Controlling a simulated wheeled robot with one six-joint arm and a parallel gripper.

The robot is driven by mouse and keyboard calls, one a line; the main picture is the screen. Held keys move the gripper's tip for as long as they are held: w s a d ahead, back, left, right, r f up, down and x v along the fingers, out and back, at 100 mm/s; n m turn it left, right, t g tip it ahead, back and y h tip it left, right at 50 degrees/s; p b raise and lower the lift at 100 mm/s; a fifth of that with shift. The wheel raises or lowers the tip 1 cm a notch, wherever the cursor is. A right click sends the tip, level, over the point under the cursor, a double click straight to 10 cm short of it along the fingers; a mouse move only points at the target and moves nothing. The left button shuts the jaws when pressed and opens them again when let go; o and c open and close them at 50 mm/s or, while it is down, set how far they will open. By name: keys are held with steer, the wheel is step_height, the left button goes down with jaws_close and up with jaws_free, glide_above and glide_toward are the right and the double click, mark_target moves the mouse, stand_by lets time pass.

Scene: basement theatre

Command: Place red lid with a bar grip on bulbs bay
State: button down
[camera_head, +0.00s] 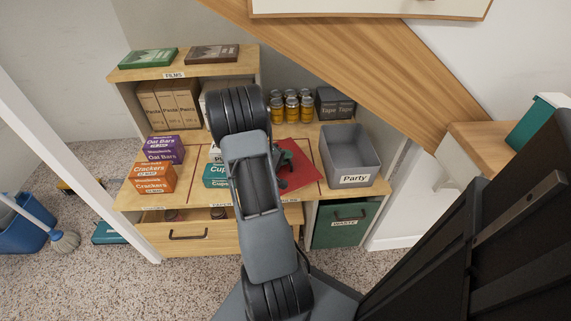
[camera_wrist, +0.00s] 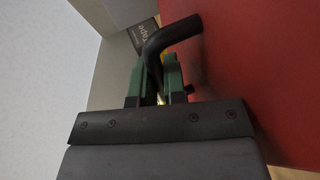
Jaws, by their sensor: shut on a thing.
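My gripper (camera_wrist: 157,82) is shut on the black bar grip (camera_wrist: 172,36) of the red lid. The red lid (camera_wrist: 250,70) fills the right of the wrist view. In the head view the red lid (camera_head: 302,174) shows to the right of my arm, over the shelf top and left of the grey Party bin; my arm hides its left part. Whether it touches the shelf top, I cannot tell. Red lines mark bays on the shelf top (camera_head: 324,160). The bay labels are too small or hidden, so I cannot tell which is the bulbs bay.
The grey Party bin (camera_head: 373,165) stands right of the lid. Jars (camera_head: 291,105) and a dark Tape box (camera_head: 335,103) stand behind. Teal Cups boxes (camera_head: 217,176), orange Crackers boxes (camera_head: 151,184) and purple Oat Bars boxes (camera_head: 162,150) are at left. A wooden sloping beam (camera_head: 365,65) hangs overhead.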

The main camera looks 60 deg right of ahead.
steer(key=shift+w+d+f+b, duration=0.15)
steer(key=shift+f+b, duration=0.2)
steer(key=shift+f, duration=0.6)
steer(key=shift+w+d+f+b, duration=0.1)
steer(key=shift+f+b, duration=0.25)
steer(key=shift+f, duration=0.6)
steer(key=shift+f+b, duration=0.2)
steer(key=shift+b, duration=0.15)
steer(key=c, duration=1.2)
jaws_free()
steer(key=shift+r, duration=0.1)
steer(key=shift+r+p, duration=0.2)
steer(key=shift+p, duration=0.2)
steer(key=p+v, duration=0.2)
steer(key=v, duration=1)
steer(key=shift+a+f+p, duration=0.1)
steer(key=shift+f+p, duration=0.05)
steer(key=shift+p, duration=0.2)
steer(key=a+r+n+t+y, duration=0.1)
steer(key=a+r+y, duration=0.3)
steer(key=a, duration=0.6)
steer(key=s+a+r+n+t+y, duration=0.1)
steer(key=a+r+t+y, duration=0.3)
steer(key=a, duration=0.6)
steer(key=s+a+r+n+t+y, duration=0.1)
steer(key=a+r+y, duration=0.4)
steer(key=a, duration=0.5)
steer(key=shift+s+a+r+n+t, duration=0.15)
steer(key=shift+r+n+t, duration=0.65)
steer(key=shift+n+t, duration=0.15)
